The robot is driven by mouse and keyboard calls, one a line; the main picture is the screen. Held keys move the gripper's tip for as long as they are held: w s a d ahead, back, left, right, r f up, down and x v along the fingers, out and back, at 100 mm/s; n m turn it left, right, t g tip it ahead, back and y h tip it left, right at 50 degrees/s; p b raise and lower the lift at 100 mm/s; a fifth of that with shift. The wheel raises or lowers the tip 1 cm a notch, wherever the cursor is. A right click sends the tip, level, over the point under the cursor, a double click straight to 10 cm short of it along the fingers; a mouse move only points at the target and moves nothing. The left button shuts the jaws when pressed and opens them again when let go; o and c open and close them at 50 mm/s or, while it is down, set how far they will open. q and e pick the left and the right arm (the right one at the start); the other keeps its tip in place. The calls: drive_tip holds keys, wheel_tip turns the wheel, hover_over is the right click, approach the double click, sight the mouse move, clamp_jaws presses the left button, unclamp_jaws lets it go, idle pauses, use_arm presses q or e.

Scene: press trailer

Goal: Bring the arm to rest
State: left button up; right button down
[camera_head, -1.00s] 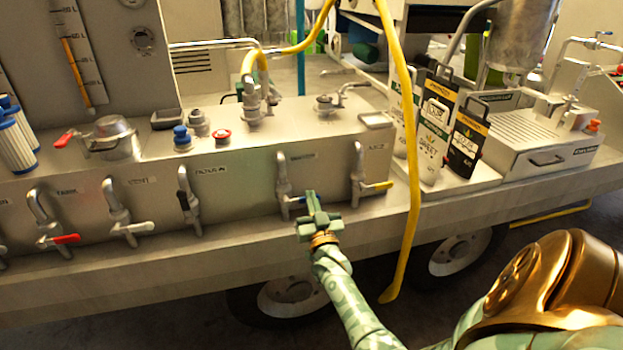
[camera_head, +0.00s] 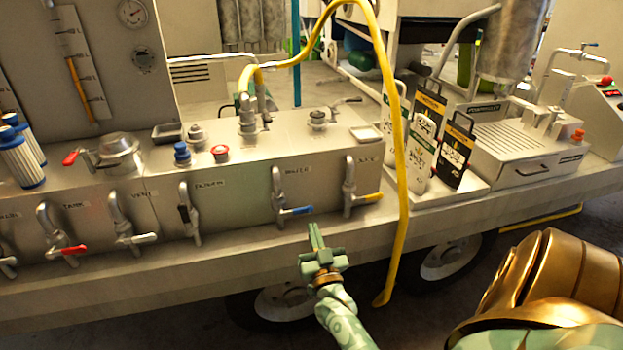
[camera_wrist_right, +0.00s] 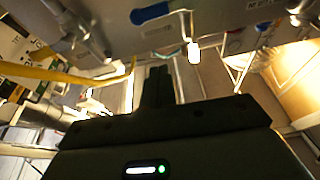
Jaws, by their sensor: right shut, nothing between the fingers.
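My right gripper (camera_head: 315,238) is shut and empty. In the head view it stands in front of the trailer's front edge, below the valve with the blue handle (camera_head: 296,210), apart from it. The right arm comes up from the lower right. In the right wrist view the shut fingers (camera_wrist_right: 158,85) point away from the camera, and a blue handle (camera_wrist_right: 150,13) shows above them. My left gripper is not in view.
A row of valves lines the trailer front, with a red handle (camera_head: 68,250) and a yellow handle (camera_head: 368,198). A yellow hose (camera_head: 402,170) hangs over the edge just right of my gripper. Cards (camera_head: 455,150) and a drip-tray box (camera_head: 530,150) stand further right. Wheels (camera_head: 450,258) are below.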

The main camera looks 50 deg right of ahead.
drive_tip(key=shift+s, duration=0.1)
idle(0.6)
drive_tip(key=a+f+n+g+y, duration=0.2)
drive_tip(key=a+f+y, duration=0.15)
drive_tip(key=f, duration=0.55)
drive_tip(key=a+f+n+g+y, duration=0.25)
drive_tip(key=a+f, duration=0.25)
drive_tip(key=f, duration=0.3)
drive_tip(key=s+a+f+n+g+y+p, duration=0.1)
drive_tip(key=s+a+f+g+y, duration=0.4)
drive_tip(key=s+f, duration=0.5)
drive_tip(key=s+a+f+n+g, duration=0.1)
drive_tip(key=s+a+f+g, duration=0.1)
drive_tip(key=s+f, duration=0.3)
drive_tip(key=s+a+f+n+g+p, duration=0.1)
drive_tip(key=s+a+f, duration=0.1)
drive_tip(key=s, duration=0.6)
drive_tip(key=s+a+f+n+g, duration=0.1)
drive_tip(key=s+a+f+g, duration=0.1)
drive_tip(key=s+f, duration=0.3)
drive_tip(key=s+n+g+p, duration=0.1)
drive_tip(key=s+g, duration=0.3)
drive_tip(key=s, duration=1.8)
drive_tip(key=shift+a+r+n+y, duration=0.3)
drive_tip(key=shift+a+n, duration=0.05)
drive_tip(key=shift+n, duration=0.3)
